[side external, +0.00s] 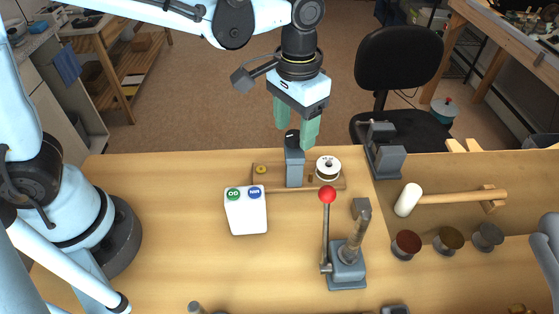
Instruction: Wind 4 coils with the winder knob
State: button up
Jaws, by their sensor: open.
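A winder with a grey upright post (294,166) stands on a wooden base (270,181) near the far edge of the bench. A dark rounded knob (292,136) sits at the top of the post. A white-flanged spool (328,168) is at the right end of the base, and a small brass piece (261,170) is at its left. My gripper (296,138) points down at the winder's top, with its green fingers open and apart on either side of the knob. I cannot tell whether a finger touches the knob.
A white box (246,215) with green and blue round marks stands in front. A lever press with a red ball (327,194) stands front right. A grey vise (384,155), a white-headed mallet (408,199) and several dark spools (406,244) are to the right.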

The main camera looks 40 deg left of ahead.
jog(key=shift+f, duration=0.5)
jog(key=c, duration=1)
jog(key=shift+c, duration=0.2)
jog(key=shift+m, duration=0.3)
jog(key=m, duration=0.4)
jog(key=shift+m, duration=2.2)
